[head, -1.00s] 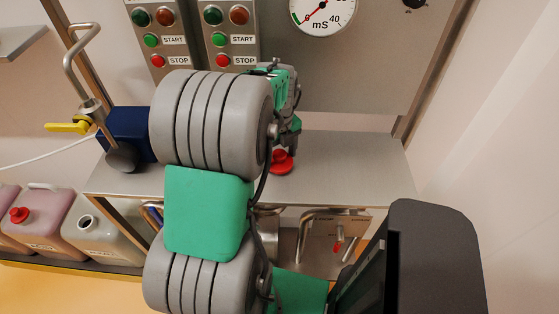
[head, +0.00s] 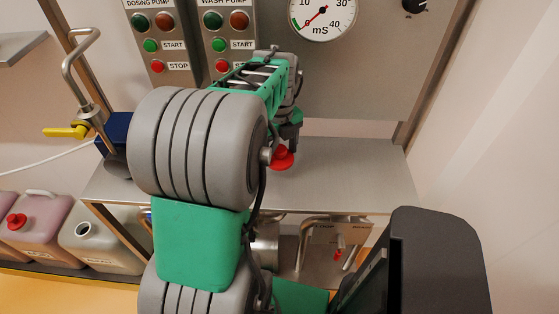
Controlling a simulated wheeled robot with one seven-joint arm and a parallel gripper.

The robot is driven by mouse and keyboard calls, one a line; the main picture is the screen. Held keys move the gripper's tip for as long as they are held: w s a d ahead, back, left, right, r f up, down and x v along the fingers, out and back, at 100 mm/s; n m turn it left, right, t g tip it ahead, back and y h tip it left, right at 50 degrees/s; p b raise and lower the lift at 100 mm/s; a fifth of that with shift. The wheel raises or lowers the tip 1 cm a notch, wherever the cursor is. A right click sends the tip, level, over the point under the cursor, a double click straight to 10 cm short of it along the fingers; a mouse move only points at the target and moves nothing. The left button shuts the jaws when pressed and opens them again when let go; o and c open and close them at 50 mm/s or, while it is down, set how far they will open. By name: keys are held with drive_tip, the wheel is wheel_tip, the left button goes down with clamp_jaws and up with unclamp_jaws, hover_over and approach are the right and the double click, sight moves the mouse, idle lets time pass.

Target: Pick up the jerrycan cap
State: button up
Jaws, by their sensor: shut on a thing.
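The red jerrycan cap (head: 282,158) is in the head view, just right of my arm, at the tip of my gripper (head: 284,146). My gripper points down and is shut on the cap. The cap appears a little above the steel shelf (head: 345,172), though the exact gap is hard to tell. My large arm links hide part of the gripper and the shelf to the left. An open jerrycan (head: 98,246) with a bare, dark mouth stands at the lower left.
A pink jerrycan (head: 42,226) with a red cap stands left of the open one. The control panel (head: 350,75) with buttons and a dial rises behind the shelf. A pipe with a yellow valve handle (head: 65,132) is at the left. The shelf's right side is clear.

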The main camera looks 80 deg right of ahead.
drive_tip(key=shift+r, duration=0.9)
drive_tip(key=s+a+b, duration=0.2)
drive_tip(key=a, duration=0.7)
drive_tip(key=s+a+b, duration=0.2)
drive_tip(key=a, duration=0.8)
wheel_tip(320, 180, up, 6)
drive_tip(key=p, duration=0.4)
drive_tip(key=shift+s+p, duration=0.15)
drive_tip(key=shift+p, duration=0.15)
drive_tip(key=shift+r, duration=0.1)
